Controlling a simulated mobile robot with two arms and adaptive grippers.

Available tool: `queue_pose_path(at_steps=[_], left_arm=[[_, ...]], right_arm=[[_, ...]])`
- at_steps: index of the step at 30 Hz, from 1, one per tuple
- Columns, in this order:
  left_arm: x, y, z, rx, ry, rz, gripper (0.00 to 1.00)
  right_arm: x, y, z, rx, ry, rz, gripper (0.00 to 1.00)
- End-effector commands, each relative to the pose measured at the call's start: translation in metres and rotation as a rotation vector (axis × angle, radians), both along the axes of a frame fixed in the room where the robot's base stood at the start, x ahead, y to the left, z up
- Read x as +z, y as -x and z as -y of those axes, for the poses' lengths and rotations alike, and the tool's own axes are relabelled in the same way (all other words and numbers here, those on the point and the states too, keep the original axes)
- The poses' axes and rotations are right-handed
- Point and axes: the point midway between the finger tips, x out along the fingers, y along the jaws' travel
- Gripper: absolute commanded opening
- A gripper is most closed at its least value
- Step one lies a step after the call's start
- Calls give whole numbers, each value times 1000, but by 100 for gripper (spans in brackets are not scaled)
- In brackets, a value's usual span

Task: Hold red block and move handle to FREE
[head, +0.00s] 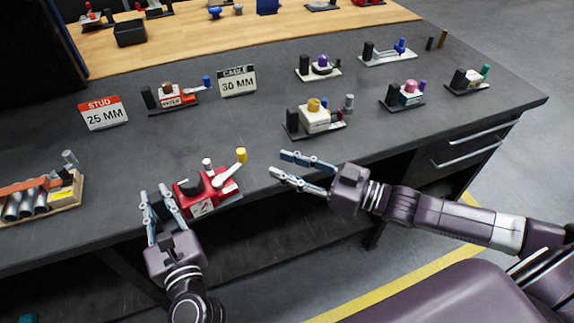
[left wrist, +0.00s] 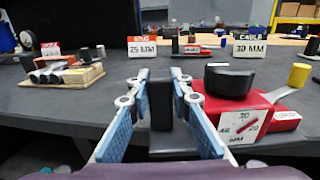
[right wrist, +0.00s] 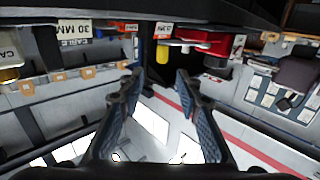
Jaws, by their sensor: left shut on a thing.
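The red block (head: 208,190) sits at the table's front edge, with a black knob (left wrist: 230,78) on top and a white dial plate (left wrist: 240,126) on its front. A white handle (head: 227,177) with a yellow grip (head: 241,155) points up and right from it. No FREE mark is readable. My left gripper (head: 158,196) is at the block's left side, shut on a dark upright post (left wrist: 161,100) between its fingers. My right gripper (head: 278,163) is open and empty, right of the yellow grip and apart from it. The grip (right wrist: 162,54) shows beyond its fingertips in the right wrist view.
Signs reading STUD 25 MM (head: 103,113) and CABLE 30 MM (head: 237,82) stand behind. A wooden tray of cylinders (head: 38,200) lies at left. A cream device (head: 316,118) stands behind my right gripper. Table between the block and signs is clear.

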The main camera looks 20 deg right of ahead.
Motion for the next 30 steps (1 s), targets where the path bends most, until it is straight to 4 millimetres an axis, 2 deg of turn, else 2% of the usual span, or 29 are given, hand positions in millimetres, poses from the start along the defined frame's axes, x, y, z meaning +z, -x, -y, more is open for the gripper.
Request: queue_pose_path(at_steps=[1,4,8,13,18,21,26,30], left_arm=[[-6,1,-1,2,0,-12,0],[-6,1,-1,2,0,-12,0],[-6,1,-1,2,0,-11,0],[-6,1,-1,2,0,-11,0],[-6,1,-1,2,0,-11,0],[-6,1,-1,2,0,-11,0],[-6,1,-1,2,0,-11,0],[-6,1,-1,2,0,-11,0]], right_arm=[[0,0,0,0,0,0,31],[0,0,0,0,0,0,31],[-3,3,4,5,4,-2,17],[-9,23,24,32,8,-8,0],[-10,39,44,49,4,-7,0],[-9,41,47,52,-1,-3,0],[-7,33,39,52,-5,2,0],[-6,20,25,53,-6,4,0]])
